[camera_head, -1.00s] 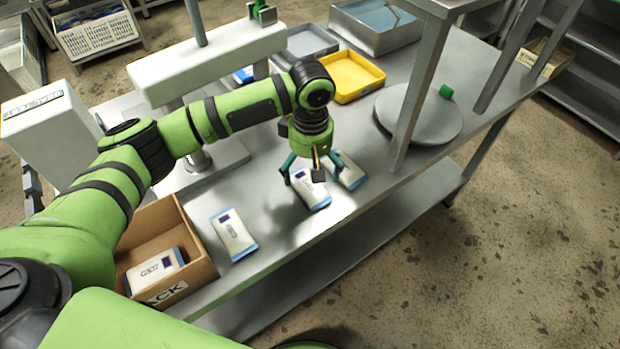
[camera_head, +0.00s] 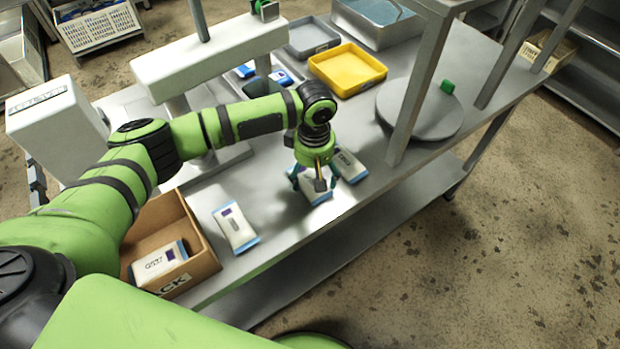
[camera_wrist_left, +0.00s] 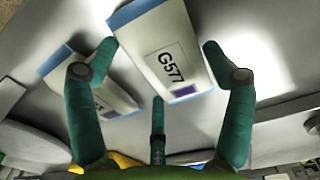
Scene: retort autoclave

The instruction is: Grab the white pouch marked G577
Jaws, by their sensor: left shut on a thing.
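The white pouch marked G577 (camera_wrist_left: 168,55) has blue ends and a purple square, and lies on the steel table between my left gripper's fingers. In the head view this pouch (camera_head: 317,196) is partly covered by the gripper. My left gripper (camera_head: 314,186) is down at the table and shut on the pouch; its teal fingers (camera_wrist_left: 161,46) sit on either side of it in the left wrist view. A second white pouch (camera_head: 349,165) lies close beside it, and also shows in the left wrist view (camera_wrist_left: 72,72). My right gripper is not in view.
Another white pouch (camera_head: 236,229) lies by a cardboard box (camera_head: 205,262), which holds a pouch (camera_head: 160,263). A yellow tray (camera_head: 346,88) and grey tray (camera_head: 311,48) stand behind. A round grey plate (camera_head: 440,115) and steel post (camera_head: 415,105) are to the right.

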